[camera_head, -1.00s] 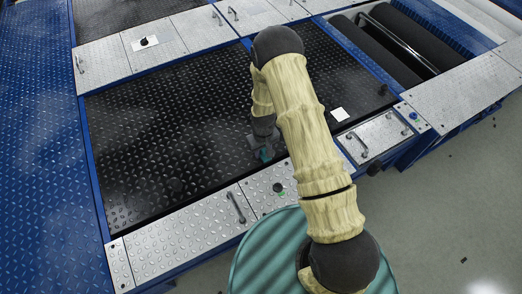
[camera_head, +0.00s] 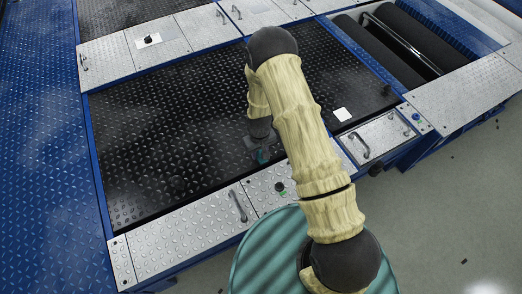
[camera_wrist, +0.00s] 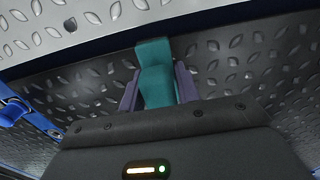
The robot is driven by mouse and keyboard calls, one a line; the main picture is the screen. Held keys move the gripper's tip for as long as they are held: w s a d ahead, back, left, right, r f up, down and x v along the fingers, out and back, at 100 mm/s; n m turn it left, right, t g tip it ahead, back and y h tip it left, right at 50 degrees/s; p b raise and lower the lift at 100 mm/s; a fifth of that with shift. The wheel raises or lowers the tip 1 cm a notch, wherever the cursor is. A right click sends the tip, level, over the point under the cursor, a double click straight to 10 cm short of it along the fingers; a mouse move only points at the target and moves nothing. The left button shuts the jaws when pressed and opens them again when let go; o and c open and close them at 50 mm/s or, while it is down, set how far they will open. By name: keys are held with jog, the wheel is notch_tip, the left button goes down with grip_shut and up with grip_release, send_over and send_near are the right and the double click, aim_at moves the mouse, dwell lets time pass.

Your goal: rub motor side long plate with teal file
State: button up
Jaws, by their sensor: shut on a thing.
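My gripper (camera_wrist: 157,92) is shut on the teal file (camera_wrist: 155,72), which stands between its two purple fingers. In the head view the teal file (camera_head: 263,156) is a small patch at the end of my arm. It is over the near edge of the black diamond-tread plate (camera_head: 160,150), close to the silver plate row. A long silver plate with a handle (camera_head: 185,238) lies along the near side, left of the file. I cannot tell which plate is the motor side one, nor whether the file touches a surface.
A black knob (camera_head: 280,187) stands on the silver plate below the file. Raised handles stand on the silver plate (camera_head: 240,206) and the right plate (camera_head: 360,146). Black rollers (camera_head: 400,45) lie in an open pit at upper right.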

jog(key=shift+s+a+f, duration=0.1)
jog(key=shift+s+a, duration=0.15)
jog(key=shift+a, duration=0.2)
notch_tip(320, 180, up, 6)
jog(key=p, duration=0.5)
dwell(0.3)
jog(key=w+d+r+m, duration=0.2)
jog(key=d+r+m, duration=0.2)
jog(key=d+r, duration=0.8)
notch_tip(320, 180, up, 3)
jog(key=shift+w+m, duration=0.15)
jog(key=shift+m, duration=0.15)
